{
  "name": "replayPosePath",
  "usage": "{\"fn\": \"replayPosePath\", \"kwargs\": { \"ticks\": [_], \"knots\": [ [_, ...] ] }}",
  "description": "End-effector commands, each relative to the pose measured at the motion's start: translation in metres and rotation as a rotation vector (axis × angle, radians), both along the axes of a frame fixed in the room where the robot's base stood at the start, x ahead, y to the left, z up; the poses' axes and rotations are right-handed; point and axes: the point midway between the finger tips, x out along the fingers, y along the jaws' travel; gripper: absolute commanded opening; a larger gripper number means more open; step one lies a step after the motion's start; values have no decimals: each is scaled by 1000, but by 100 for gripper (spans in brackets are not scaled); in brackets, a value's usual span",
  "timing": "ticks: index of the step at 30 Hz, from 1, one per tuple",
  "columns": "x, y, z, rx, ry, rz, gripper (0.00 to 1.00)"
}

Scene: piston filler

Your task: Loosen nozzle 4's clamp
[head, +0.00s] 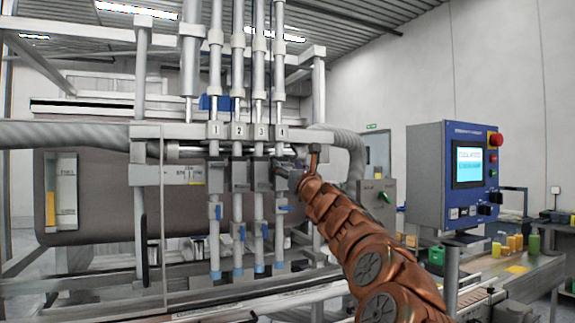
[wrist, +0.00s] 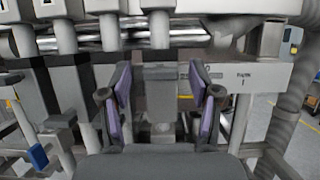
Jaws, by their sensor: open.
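Nozzle 4 (head: 279,240) is the rightmost of the vertical filler tubes, below the label plate marked 4 (head: 281,132). In the wrist view, my gripper (wrist: 163,105) is open, with purple-padded fingers on either side of a grey block (wrist: 159,88) that looks like nozzle 4's clamp. Gaps show between the block and both pads, and nothing is gripped. The clamp's lever or knob cannot be made out.
A ribbed hose (head: 352,155) curves close on the right. A blue control panel (head: 455,175) stands farther right.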

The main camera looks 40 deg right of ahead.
Motion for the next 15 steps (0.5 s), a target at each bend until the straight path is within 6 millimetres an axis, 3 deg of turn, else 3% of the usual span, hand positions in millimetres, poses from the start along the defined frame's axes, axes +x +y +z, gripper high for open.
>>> {"fn": "replayPosePath", "kwargs": {
  "ticks": [11,15],
  "knots": [
    [3,-1,0,1,1,1,62],
    [4,-1,0,1,1,1,51]
  ]
}}
